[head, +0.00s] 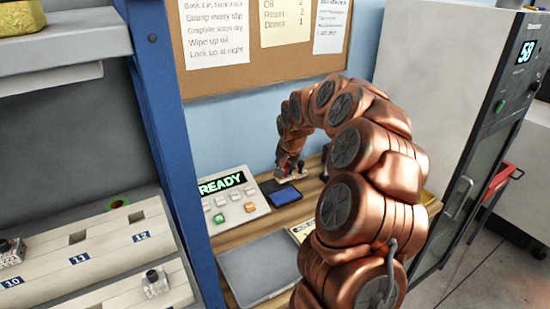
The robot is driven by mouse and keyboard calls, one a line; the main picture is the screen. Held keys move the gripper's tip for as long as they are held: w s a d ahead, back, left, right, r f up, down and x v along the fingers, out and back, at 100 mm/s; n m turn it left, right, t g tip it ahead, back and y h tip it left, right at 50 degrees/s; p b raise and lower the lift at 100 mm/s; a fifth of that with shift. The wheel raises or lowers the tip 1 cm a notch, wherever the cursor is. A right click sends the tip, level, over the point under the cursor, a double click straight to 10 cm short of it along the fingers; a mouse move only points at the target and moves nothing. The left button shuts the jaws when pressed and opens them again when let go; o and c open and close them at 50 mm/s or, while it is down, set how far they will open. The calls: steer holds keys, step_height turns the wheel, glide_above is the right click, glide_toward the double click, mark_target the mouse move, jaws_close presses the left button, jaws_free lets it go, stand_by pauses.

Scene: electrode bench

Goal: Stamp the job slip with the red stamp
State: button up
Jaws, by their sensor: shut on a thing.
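My gripper (290,171) is at the back of the wooden bench, just above the far edge of the blue ink pad (285,196). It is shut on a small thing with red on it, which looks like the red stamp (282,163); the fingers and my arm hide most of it. Whether it touches the pad or bench, I cannot tell. A cream paper with dark print, likely the job slip (301,230), lies nearer on the bench, mostly hidden behind my arm.
A control box (236,208) reading READY stands left of the pad. A grey tray (260,268) lies in front. A blue post (165,150) and numbered rack (100,255) bound the left, a grey cabinet (435,75) the right. A notice board (250,50) hangs behind.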

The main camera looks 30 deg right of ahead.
mark_target(286, 181)
steer(key=shift+w, duration=0.1)
steer(key=shift+f, duration=2.95)
steer(key=shift+f+b, duration=0.35)
steer(key=shift+f, duration=0.2)
steer(key=shift+r, duration=0.1)
steer(key=shift+r, duration=3.45)
